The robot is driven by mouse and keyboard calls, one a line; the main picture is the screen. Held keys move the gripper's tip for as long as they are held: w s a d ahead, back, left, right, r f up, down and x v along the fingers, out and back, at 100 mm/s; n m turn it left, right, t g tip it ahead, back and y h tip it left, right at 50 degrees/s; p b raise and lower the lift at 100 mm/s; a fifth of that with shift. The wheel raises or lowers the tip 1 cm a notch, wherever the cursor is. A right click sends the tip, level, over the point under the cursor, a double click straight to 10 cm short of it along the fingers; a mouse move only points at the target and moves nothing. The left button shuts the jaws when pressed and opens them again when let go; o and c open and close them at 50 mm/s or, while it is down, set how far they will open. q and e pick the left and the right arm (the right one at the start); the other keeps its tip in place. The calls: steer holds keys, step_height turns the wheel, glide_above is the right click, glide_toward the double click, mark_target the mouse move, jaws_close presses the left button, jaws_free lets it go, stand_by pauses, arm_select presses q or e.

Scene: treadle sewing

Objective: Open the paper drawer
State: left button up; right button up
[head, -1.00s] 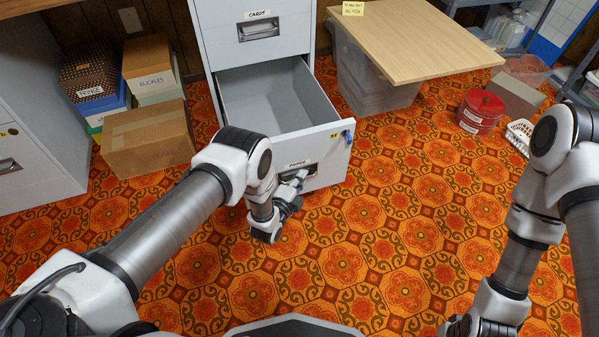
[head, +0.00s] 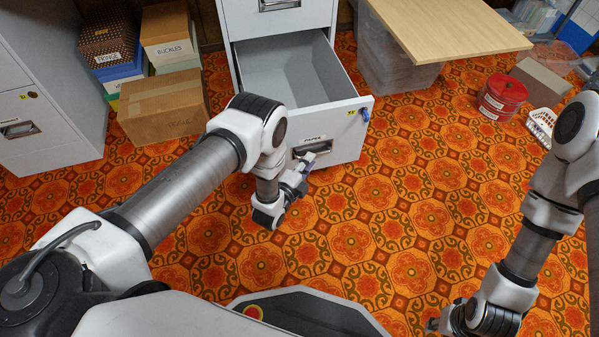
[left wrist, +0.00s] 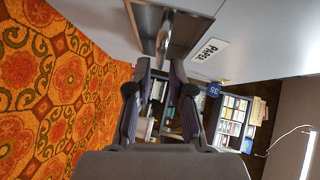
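The paper drawer (head: 343,140) is the lower drawer of a light grey cabinet. It is pulled far out, and its empty-looking inside shows. Its front carries a PAPER label (head: 314,139) and a recessed metal handle (head: 313,149). My left gripper (head: 303,165) is at this handle. In the left wrist view, my left gripper (left wrist: 160,68) has its two fingers apart, with the handle (left wrist: 166,32) just beyond and partly between the tips; contact is unclear. My right gripper (head: 437,324) is low at the right, away from the drawer; its fingers are too small to judge.
A closed CARDS drawer (head: 280,5) is above. A blue key or tag (head: 364,114) sticks out at the drawer's right corner. Boxes (head: 165,108) stand left, a wooden board (head: 445,35) and red tin (head: 502,98) right. Patterned carpet in front is clear.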

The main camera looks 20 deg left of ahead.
arm_select(q)
steer(key=v, duration=0.7)
steer(key=shift+s, duration=0.3)
steer(key=w+a+r+n+g+y, duration=0.2)
steer(key=a+r, duration=0.3)
steer(key=r, duration=0.1)
steer(key=s+a+f+n+g+y, duration=0.1)
steer(key=s+f+n+g, duration=0.1)
steer(key=s+n+g, duration=0.9)
steer(key=s+a+f+n+g, duration=0.25)
steer(key=s+n, duration=0.35)
steer(key=s, duration=1.2)
step_height(320, 180, up, 37)
steer(key=p, duration=3.7)
steer(key=shift+w+d+p, duration=0.3)
steer(key=shift+d+p, duration=0.05)
steer(key=shift+d, duration=0.1)
